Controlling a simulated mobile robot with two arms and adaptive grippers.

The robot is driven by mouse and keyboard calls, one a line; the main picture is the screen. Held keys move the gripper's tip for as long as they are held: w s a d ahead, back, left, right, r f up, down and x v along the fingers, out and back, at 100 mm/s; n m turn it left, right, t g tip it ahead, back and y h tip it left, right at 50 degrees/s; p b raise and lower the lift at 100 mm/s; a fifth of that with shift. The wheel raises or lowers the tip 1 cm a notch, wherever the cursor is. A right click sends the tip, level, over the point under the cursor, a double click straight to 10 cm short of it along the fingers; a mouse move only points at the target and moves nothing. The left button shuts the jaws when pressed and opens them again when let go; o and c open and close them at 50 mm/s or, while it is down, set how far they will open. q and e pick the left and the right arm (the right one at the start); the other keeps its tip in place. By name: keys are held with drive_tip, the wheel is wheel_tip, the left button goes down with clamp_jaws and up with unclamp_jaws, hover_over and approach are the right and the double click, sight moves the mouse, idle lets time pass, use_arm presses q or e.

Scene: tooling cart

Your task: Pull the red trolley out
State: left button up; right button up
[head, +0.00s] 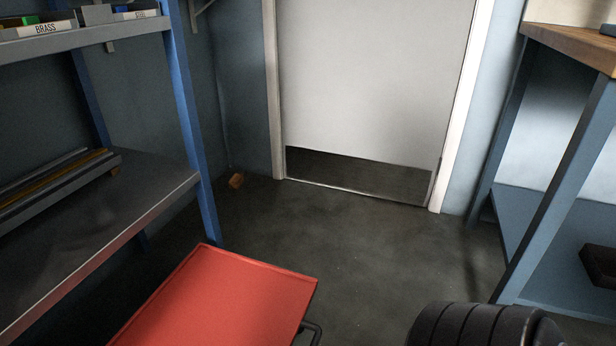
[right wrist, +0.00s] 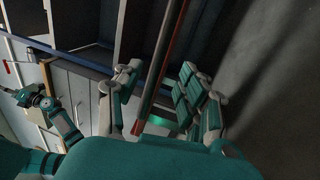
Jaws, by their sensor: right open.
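The red trolley (head: 222,298) shows in the head view at the bottom centre. Its flat red top is empty, and a dark handle bar (head: 312,332) sticks out at its lower right corner. My right gripper (right wrist: 160,72) is open in the right wrist view, with its teal and grey fingers spread. A dark bar with a red edge (right wrist: 163,70) runs between the fingers; whether they touch it, I cannot tell. My left gripper (right wrist: 32,97) seems to show small at the left of the right wrist view, its jaws unclear. Neither gripper shows in the head view.
A blue-post shelf (head: 204,150) with grey boards stands close to the trolley's left. A pale door (head: 370,80) is at the back, with clear floor (head: 365,250) before it. A wood-topped bench (head: 570,45) stands right.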

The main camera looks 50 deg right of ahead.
drive_tip(key=shift+v, duration=2.25)
drive_tip(key=shift+s, duration=0.1)
